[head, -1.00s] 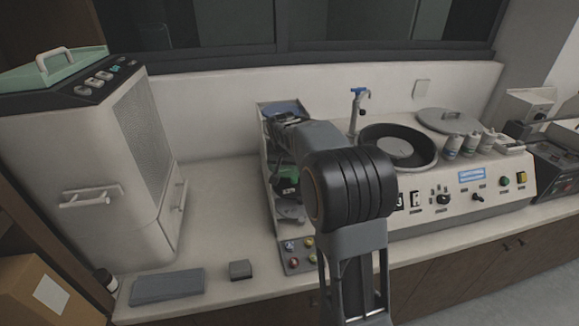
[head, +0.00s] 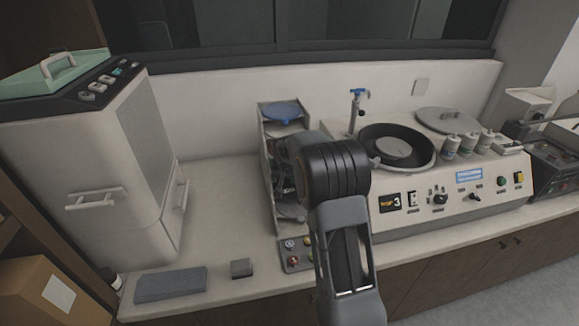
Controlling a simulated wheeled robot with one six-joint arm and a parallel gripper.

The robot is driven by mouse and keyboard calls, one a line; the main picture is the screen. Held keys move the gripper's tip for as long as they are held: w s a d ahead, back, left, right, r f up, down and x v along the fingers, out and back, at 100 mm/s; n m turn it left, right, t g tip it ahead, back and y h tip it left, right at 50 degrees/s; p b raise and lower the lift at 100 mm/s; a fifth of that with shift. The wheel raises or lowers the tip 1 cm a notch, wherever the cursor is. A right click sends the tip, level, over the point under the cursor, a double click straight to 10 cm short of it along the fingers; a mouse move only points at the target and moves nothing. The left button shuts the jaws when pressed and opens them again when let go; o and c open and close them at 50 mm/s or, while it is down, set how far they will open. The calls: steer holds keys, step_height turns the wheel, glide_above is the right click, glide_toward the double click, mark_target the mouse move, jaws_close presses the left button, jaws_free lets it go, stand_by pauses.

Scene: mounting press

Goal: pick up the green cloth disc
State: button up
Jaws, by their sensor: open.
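A rack (head: 267,186) with compartments one behind another stands on the counter, left of the polishing machine. The green cloth disc is not visible now; my arm and gripper cover the middle of the rack, where green showed earlier. My gripper (head: 284,172) is partly visible as dark parts over the middle compartments, largely hidden behind my arm. Its jaws are open, but the fingertips are hard to make out. I cannot tell whether it touches anything. A blue disc (head: 284,111) lies in the rack's rear compartment. A grey disc (head: 291,212) lies in a front one.
The polishing machine (head: 455,205) with its round black bowl stands close on the right. A tall white machine (head: 85,170) stands left. A grey pad (head: 170,285) and small dark block (head: 241,268) lie in front. The counter left of the rack is clear.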

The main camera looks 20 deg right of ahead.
steer(key=shift+r, duration=0.25)
jaws_close()
stand_by(0.5)
